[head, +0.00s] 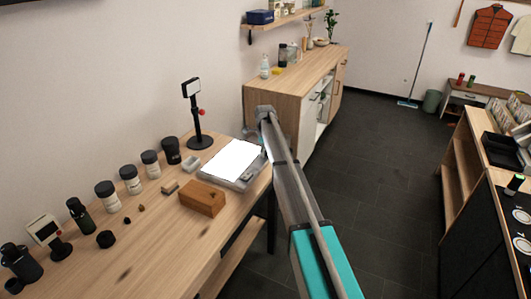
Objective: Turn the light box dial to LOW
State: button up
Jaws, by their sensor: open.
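The light box (230,159) lies flat on the wooden table near its right edge, with its white top panel glowing. Its front right side has a grey border (242,184). I cannot make out the dial or its setting. My arm reaches in from the lower right, and its wrist end stands at the box's right side. My gripper (263,151) is open, mostly hidden behind my arm, close to the box's right corner. I cannot tell whether it touches the box.
A wooden block (202,198) lies just in front of the light box. A black stand with a small white-faced head (198,120) is behind it. Several dark jars and small pieces line the table's left part. A wooden cabinet (293,85) stands beyond.

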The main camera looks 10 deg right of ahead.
grip_shut()
jog(key=shift+d, duration=0.15)
